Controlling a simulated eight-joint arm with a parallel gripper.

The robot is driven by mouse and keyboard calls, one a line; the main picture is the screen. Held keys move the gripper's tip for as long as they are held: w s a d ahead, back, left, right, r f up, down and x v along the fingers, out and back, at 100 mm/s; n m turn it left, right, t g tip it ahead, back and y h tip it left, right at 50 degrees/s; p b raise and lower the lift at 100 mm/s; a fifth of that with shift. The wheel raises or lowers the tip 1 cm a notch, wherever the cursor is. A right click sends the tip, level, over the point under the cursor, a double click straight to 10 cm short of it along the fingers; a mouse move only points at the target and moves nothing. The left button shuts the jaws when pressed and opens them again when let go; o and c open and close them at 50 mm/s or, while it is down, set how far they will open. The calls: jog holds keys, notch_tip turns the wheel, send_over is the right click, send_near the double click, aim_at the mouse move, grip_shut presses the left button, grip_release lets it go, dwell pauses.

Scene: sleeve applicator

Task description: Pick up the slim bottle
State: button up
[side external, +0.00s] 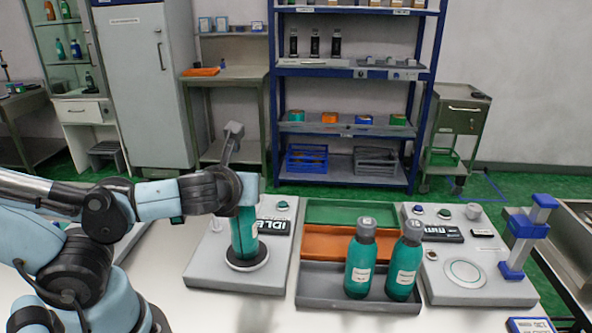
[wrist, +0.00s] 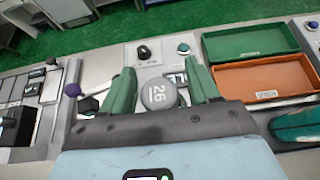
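A teal bottle (side external: 244,235) stands upright on the round disc of the left grey station. My gripper (side external: 246,200) is over its upper part, hiding the cap in the side view. In the wrist view its grey cap (wrist: 160,95), marked 26, lies between the two green fingers of my gripper (wrist: 160,85). Whether the fingers press on the bottle cannot be told. Two more teal bottles with grey caps, a left one (side external: 359,262) and a right one (side external: 404,265), stand upright in the grey tray. Which bottle is the slim one is not clear.
The grey tray (side external: 325,297) adjoins an orange tray (side external: 325,246) and a green tray (side external: 345,213) behind it. A right station (side external: 440,290) with a round pad and a blue-ended post (side external: 525,240) stand to the right. The left station (side external: 205,270) has buttons and a sign.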

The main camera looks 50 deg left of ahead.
grip_shut()
jog(key=shift+r, duration=0.15)
dwell(0.4)
